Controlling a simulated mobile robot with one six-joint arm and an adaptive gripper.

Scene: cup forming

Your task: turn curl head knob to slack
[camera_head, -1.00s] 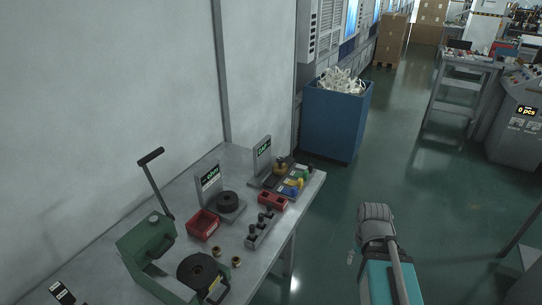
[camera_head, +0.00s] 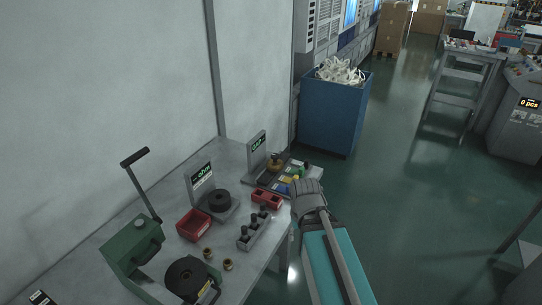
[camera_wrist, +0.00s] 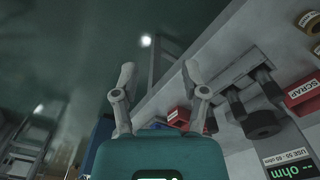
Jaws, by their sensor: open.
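I cannot tell for certain which part is the curl head knob. The far bench station has a small upright display (camera_head: 257,146) with green text, a brass-coloured round part with a dark top (camera_head: 274,164), and small yellow, green and blue pieces (camera_head: 297,176). My arm's end covers the right edge of this station in the head view. My gripper (camera_wrist: 158,72) is open and empty in the wrist view, its two fingers apart over the dark floor beside the bench edge. Its fingertips cannot be made out in the head view.
On the bench (camera_head: 262,252) stand a green lever press (camera_head: 132,246), a black disc (camera_head: 219,200) by an ohm display (camera_head: 202,179), a red bin (camera_head: 193,224), a red SCRAP box (camera_wrist: 302,90), and a block with black posts (camera_head: 251,231). A blue bin (camera_head: 335,115) stands beyond.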

